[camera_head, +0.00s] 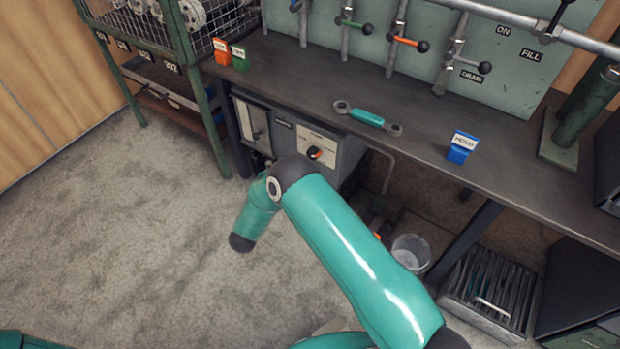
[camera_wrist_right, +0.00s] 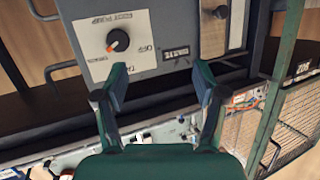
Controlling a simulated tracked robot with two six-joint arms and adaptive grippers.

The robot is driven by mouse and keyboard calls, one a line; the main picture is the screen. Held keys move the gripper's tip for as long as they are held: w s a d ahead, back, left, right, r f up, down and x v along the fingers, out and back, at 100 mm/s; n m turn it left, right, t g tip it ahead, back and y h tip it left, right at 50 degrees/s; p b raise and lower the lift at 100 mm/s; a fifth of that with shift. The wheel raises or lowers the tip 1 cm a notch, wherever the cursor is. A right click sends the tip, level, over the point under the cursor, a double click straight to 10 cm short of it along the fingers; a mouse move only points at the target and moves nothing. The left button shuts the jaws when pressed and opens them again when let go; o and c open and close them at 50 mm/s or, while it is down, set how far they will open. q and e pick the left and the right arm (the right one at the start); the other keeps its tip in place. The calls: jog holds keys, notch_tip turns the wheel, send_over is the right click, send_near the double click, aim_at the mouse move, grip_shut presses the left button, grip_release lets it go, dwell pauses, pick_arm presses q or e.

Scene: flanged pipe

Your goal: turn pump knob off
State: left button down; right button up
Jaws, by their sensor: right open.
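The pump knob (camera_head: 314,152) is a black dial with an orange pointer on a white plate (camera_head: 330,143) under the workbench. In the right wrist view the knob (camera_wrist_right: 117,40) shows large, upside down, with "OFF" lettering on its plate to the right of it. My right gripper (camera_wrist_right: 160,78) is open and empty in the wrist view. The knob lies beyond its left fingertip, apart from the space between the fingers. In the head view my right arm is below the knob, and its gripper is not visible. My left gripper is not in view.
A metal cage (camera_head: 170,40) is at the left. A bucket (camera_head: 411,252) stands under the bench. The left floor is clear.

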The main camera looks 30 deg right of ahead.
pick_arm(q)
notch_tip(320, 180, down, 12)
jog(key=b, duration=0.9)
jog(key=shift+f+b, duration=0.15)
jog(key=shift+b, duration=0.2)
pick_arm(e)
jog(key=w+d+f+m+g+h, duration=0.1)
jog(key=w+d+m+h, duration=0.1)
jog(key=d, duration=0.6)
jog(key=w+d+f+m+g+h, duration=0.2)
jog(key=d+h, duration=0.1)
jog(key=d, duration=0.5)
jog(key=shift+d, duration=0.15)
jog(key=c, duration=1)
jog(key=shift+a, duration=0.25)
jog(key=shift+c, duration=0.7)
jog(key=shift+d, duration=0.2)
